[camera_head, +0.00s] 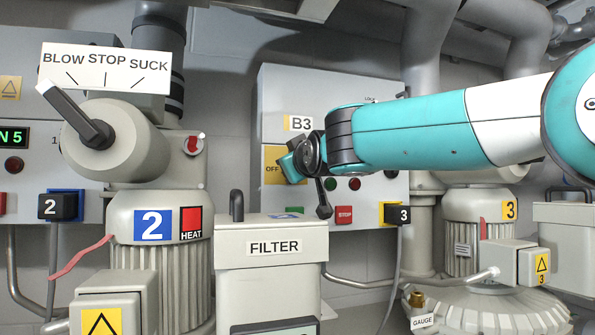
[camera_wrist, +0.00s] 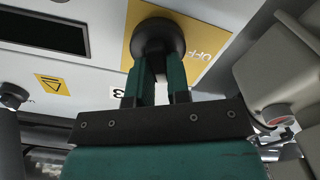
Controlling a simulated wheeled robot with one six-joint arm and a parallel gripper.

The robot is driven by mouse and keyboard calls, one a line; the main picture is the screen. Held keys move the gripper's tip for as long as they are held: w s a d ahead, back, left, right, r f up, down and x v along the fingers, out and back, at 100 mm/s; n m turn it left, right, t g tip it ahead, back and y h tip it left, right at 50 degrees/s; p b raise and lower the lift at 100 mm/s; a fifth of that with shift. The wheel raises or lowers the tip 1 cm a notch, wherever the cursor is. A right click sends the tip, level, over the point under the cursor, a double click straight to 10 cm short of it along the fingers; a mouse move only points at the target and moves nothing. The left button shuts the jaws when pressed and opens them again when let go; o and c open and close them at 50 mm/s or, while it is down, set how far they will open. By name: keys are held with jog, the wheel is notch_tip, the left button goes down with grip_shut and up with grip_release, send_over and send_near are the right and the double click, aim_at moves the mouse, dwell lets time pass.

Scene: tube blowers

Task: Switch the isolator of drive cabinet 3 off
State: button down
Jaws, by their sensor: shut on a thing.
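Drive cabinet B3 (camera_head: 330,95) is a grey box on the wall, seen in the head view behind my arm. Its isolator has a yellow plate (camera_head: 271,158) with the word OFF at its left side. In the wrist view, the yellow plate (camera_wrist: 205,42) carries a round black isolator knob (camera_wrist: 158,32), with OFF printed to the right of it. My gripper (camera_wrist: 160,82) is shut on the isolator knob, its green fingers reaching up to it. In the head view, my gripper (camera_head: 292,166) covers most of the knob. I cannot tell which way the knob's pointer faces.
A filter box (camera_head: 274,265) stands below my gripper. Blower 2's selector head (camera_head: 120,140) is at the left, and blower 3 (camera_head: 470,225) at the right. A red STOP button (camera_head: 344,214) and black plug 3 (camera_head: 397,214) sit low on the cabinet.

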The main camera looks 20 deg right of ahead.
jog(key=n, duration=0.4)
jog(key=n+b, duration=0.1)
jog(key=n, duration=0.3)
jog(key=f+n+b, duration=0.1)
jog(key=n, duration=0.3)
jog(key=shift+a, duration=0.25)
jog(key=shift+n, duration=0.3)
jog(key=c, duration=1.1)
grip_release()
jog(key=s+b, duration=0.7)
jog(key=s, duration=1)
jog(key=shift+s, duration=0.2)
